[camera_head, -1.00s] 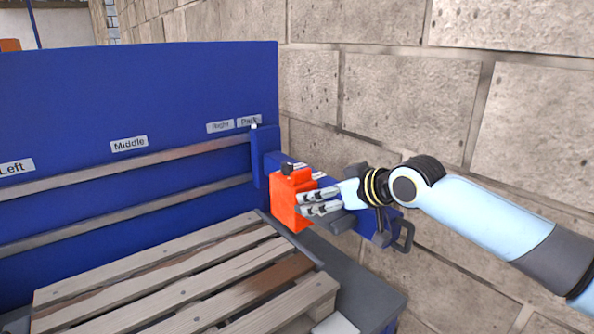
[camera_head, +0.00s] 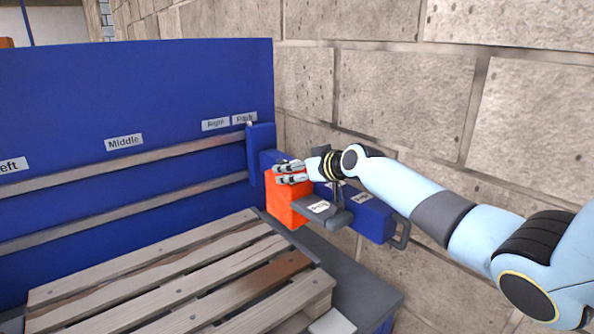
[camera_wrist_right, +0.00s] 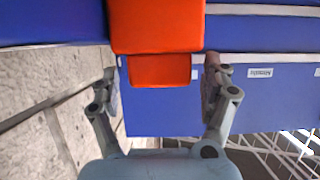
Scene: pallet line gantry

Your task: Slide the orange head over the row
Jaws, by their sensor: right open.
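The orange head (camera_head: 284,208) is at the right end of the rails, next to the blue end carriage (camera_head: 261,155) under the Right and Park labels. My right gripper (camera_head: 288,173) is at the top of the head, its fingers pointing left. In the right wrist view the orange head (camera_wrist_right: 157,27) fills the top centre. Its smaller orange block (camera_wrist_right: 160,70) lies between my open fingers, with a gap on both sides. My left gripper is not in view.
The blue panel (camera_head: 90,100) carries Left, Middle (camera_head: 124,142), Right and Park labels above two grey rails (camera_head: 130,170). A wooden pallet (camera_head: 190,275) lies below. A blue box with a dark handle (camera_head: 370,215) is right of the head. A stone wall (camera_head: 420,100) stands behind.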

